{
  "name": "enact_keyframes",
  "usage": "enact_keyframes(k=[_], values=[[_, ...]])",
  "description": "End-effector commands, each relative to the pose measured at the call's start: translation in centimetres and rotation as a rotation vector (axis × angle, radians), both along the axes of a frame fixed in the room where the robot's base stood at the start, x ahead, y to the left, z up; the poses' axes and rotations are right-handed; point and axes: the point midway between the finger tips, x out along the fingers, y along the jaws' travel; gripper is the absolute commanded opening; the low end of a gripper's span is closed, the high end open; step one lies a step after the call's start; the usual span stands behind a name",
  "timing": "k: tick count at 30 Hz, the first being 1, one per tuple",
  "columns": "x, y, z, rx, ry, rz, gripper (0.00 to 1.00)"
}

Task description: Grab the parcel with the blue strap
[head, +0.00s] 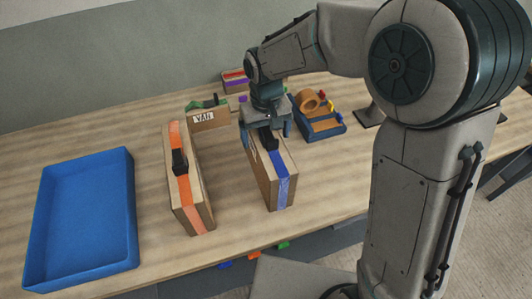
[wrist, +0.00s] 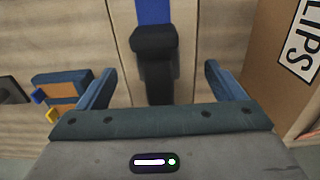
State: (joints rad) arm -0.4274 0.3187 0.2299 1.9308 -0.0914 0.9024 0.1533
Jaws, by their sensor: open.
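The parcel with the blue strap (head: 281,185) is a tall, narrow brown box standing upright on the table, with a black handle on top. My gripper (head: 266,133) is over its top, fingers apart. In the wrist view the blue strap (wrist: 153,12) and black handle (wrist: 153,42) lie between the two open fingers of my gripper (wrist: 157,82). Nothing is clamped. I cannot tell how far down the fingers reach beside the handle.
A parcel with an orange strap (head: 200,211) stands to the left. A blue tray (head: 128,205) lies at far left. Behind are a labelled box with a green strap (head: 207,123), a purple-strapped box (head: 235,87) and a blue organizer (head: 328,134) with tape.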

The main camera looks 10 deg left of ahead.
Motion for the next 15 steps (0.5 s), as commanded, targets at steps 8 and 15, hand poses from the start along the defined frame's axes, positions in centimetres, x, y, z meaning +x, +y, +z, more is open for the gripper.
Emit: enact_keyframes(k=[8,15], values=[[-0.03,0.01,-0.42,0.0,0.0,0.0,0.89],[-0.02,0.02,-0.39,0.001,-0.001,0.0,0.22]])
